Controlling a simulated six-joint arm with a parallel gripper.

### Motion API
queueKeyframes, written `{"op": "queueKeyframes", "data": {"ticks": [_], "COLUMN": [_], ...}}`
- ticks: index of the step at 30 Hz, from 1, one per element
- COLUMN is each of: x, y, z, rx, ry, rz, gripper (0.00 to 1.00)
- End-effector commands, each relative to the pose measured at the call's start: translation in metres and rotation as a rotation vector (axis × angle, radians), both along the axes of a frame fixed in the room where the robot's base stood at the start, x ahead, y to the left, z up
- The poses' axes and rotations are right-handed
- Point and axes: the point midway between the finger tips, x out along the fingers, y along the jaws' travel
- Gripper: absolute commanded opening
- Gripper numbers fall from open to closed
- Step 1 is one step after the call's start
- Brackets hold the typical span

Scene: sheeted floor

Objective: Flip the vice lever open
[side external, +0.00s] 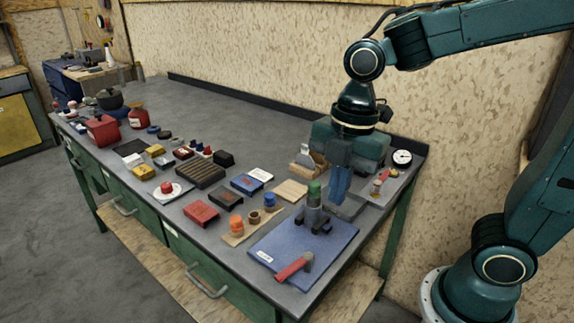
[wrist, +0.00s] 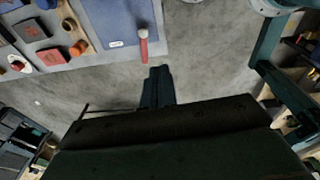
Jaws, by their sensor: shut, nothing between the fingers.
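A red lever (side external: 291,268) with a grey pivot lies at the near edge of a blue plate (side external: 340,236). In the wrist view the red lever (wrist: 144,50) reaches past the table edge, and part of the blue plate (wrist: 118,20) shows above it. A dark clamp-like body with a green top (side external: 314,190) stands on the plate; I cannot tell whether it is joined to the lever. My gripper (side external: 339,188) points down behind the clamp, apart from the lever. In the wrist view its fingers (wrist: 157,85) are together and empty, below the lever's tip.
A dial gauge (side external: 402,157) and another red-handled piece (side external: 379,182) are at the right. Many small boxes crowd the left. The floor (wrist: 215,65) before the table is clear.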

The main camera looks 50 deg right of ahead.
Motion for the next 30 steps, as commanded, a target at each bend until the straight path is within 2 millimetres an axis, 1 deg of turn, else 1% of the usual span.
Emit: {"op": "queueKeyframes", "data": {"ticks": [9, 21, 27, 30], "x": [0.016, 0.03, 0.033, 0.034], "y": [0.025, 0.055, 0.066, 0.069], "z": [-0.022, -0.056, -0.069, -0.074], "rx": [0.006, 0.075, 0.12, 0.136], "ry": [0.08, 0.165, 0.192, 0.199], "rz": [0.451, 1.012, 1.222, 1.285], "gripper": [0.0, 0.0, 0.0, 0.0]}}
